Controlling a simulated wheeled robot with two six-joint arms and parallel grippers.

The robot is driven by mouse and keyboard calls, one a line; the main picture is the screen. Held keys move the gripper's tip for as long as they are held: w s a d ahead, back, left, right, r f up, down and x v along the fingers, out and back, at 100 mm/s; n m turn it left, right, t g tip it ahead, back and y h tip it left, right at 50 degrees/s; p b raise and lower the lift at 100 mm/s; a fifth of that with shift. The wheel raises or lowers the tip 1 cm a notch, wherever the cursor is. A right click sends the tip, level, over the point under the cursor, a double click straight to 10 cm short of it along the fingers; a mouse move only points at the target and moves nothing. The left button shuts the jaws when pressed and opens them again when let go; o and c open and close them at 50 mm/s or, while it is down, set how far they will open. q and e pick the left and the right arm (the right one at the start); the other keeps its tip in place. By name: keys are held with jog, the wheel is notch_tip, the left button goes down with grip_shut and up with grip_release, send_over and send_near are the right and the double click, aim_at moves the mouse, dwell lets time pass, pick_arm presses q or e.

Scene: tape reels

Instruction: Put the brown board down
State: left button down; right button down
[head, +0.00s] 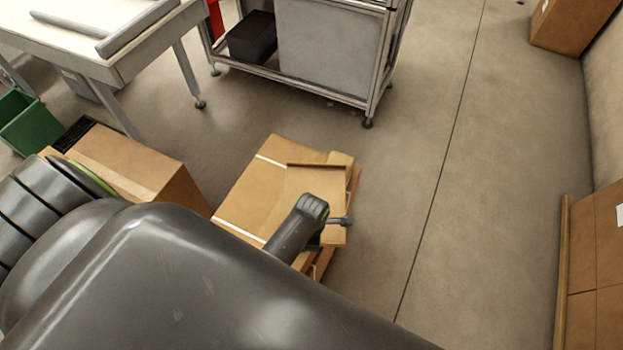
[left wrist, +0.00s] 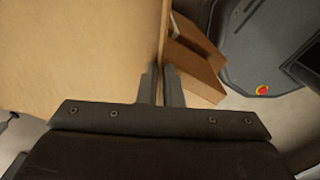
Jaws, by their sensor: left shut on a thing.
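The brown board (head: 302,188) shows in the head view as a flat tan sheet with a darker far edge, above a strapped cardboard stack (head: 243,193). I cannot tell whether the board touches the stack. My left gripper (head: 343,221) is at the board's near right side, partly hidden by its own wrist. In the left wrist view the board (left wrist: 75,55) fills the upper left, and the gripper fingers (left wrist: 162,88) are shut on its edge. My right gripper is not in view.
A cardboard box (head: 130,160) stands left of the stack. A metal cart (head: 325,50) and a white table (head: 75,45) stand behind. More cartons (head: 600,240) line the right side. The floor (head: 470,190) right of the stack is clear.

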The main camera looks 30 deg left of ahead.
pick_arm(q)
jog(key=c, duration=1.5)
grip_release()
jog(key=shift+r, duration=0.6)
notch_tip(320, 180, up, 16)
jog(key=p, duration=0.2)
jog(key=shift+r+p, duration=0.1)
jog(key=shift+p, duration=0.3)
jog(key=shift+s, duration=0.1)
